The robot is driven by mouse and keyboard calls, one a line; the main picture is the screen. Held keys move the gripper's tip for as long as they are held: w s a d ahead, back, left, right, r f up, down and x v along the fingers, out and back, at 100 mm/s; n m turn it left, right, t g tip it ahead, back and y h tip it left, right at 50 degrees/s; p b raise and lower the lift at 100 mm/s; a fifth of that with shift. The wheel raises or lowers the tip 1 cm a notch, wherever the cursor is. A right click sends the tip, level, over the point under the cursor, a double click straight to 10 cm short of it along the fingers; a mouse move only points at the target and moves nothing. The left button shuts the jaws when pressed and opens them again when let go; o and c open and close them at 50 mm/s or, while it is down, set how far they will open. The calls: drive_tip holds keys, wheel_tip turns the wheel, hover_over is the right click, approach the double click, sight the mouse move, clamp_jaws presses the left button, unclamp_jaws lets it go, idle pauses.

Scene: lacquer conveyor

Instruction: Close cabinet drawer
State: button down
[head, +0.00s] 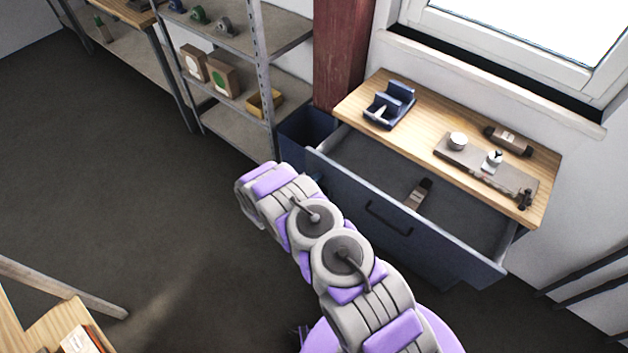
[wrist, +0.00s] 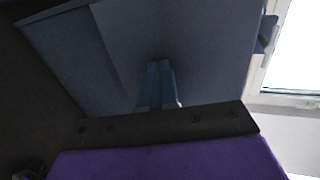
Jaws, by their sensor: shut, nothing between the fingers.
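The blue-grey cabinet's drawer (head: 395,222) stands pulled out below the wooden top in the head view. Its front has a dark bar handle (head: 388,218). A small brown-labelled item (head: 418,193) lies inside the drawer. My arm reaches up to the left part of the drawer front, and its end is mostly hidden behind my own arm links. In the wrist view my gripper (wrist: 158,72) is shut and empty, with its fingertips pointing at a blue-grey panel (wrist: 190,40), seemingly the drawer front. Whether the fingertips touch it I cannot tell.
On the cabinet's wooden top (head: 425,120) are a blue tape dispenser (head: 390,105) and a grey tray (head: 510,178) with small items. A metal shelf (head: 235,135) with boxes stands left of the cabinet beside a red-brown post (head: 340,60). The floor (head: 130,180) at left is clear.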

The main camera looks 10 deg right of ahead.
drive_tip(key=w+d, duration=0.4)
drive_tip(key=d, duration=0.1)
drive_tip(key=w+d+b, duration=0.1)
drive_tip(key=w+d, duration=0.3)
drive_tip(key=d, duration=0.1)
drive_tip(key=w+d, duration=0.4)
drive_tip(key=d, duration=0.1)
drive_tip(key=shift+w+f, duration=0.1)
drive_tip(key=shift+w, duration=0.15)
drive_tip(key=shift+w+d, duration=0.1)
drive_tip(key=shift+w, duration=0.1)
drive_tip(key=shift+r, duration=0.25)
drive_tip(key=shift+d, duration=0.15)
drive_tip(key=shift+b, duration=0.3)
